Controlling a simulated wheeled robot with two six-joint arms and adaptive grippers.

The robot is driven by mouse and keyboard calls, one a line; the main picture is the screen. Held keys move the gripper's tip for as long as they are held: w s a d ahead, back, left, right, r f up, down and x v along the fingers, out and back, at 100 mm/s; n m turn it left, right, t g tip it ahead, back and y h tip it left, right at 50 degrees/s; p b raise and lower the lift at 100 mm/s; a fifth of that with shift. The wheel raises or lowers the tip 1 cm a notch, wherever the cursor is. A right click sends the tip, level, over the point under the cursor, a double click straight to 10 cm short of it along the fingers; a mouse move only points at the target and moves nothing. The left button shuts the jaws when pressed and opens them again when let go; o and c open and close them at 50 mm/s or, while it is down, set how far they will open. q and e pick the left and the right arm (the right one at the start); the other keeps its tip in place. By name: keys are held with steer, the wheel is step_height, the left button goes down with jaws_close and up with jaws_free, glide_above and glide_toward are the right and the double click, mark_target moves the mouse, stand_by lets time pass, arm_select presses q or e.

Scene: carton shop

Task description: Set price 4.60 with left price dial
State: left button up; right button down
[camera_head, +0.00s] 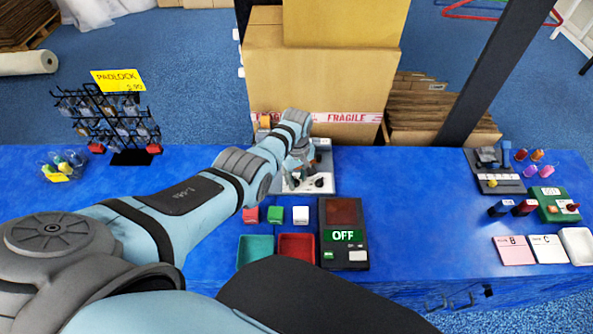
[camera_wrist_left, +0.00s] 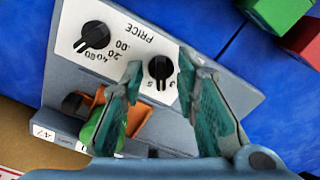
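The price panel, a grey box with a white face marked PRICE, shows in the head view (camera_head: 325,160) and in the left wrist view (camera_wrist_left: 130,18), where it appears upside down. It has two black dials. The left price dial (camera_wrist_left: 160,68) has a 3 and a 5 readable beside it. The right price dial (camera_wrist_left: 95,36) is marked .00, .20, .40 and .60. My left gripper (camera_wrist_left: 160,62) is open, with its teal fingertips on either side of the left price dial in the picture; contact cannot be told. It also shows in the head view (camera_head: 303,176). My right gripper is not visible.
An orange and green part (camera_wrist_left: 112,122) lies beside the dials, partly behind a finger. Green (camera_head: 275,214), red and white blocks stand in front of the panel. A dark device reading OFF (camera_head: 344,250) stands nearer. A padlock rack (camera_head: 110,120) is at left.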

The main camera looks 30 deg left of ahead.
mark_target(296, 180)
arm_select(q)
step_height(296, 180, up, 12)
steer(key=shift+f, duration=0.15)
stand_by(0.5)
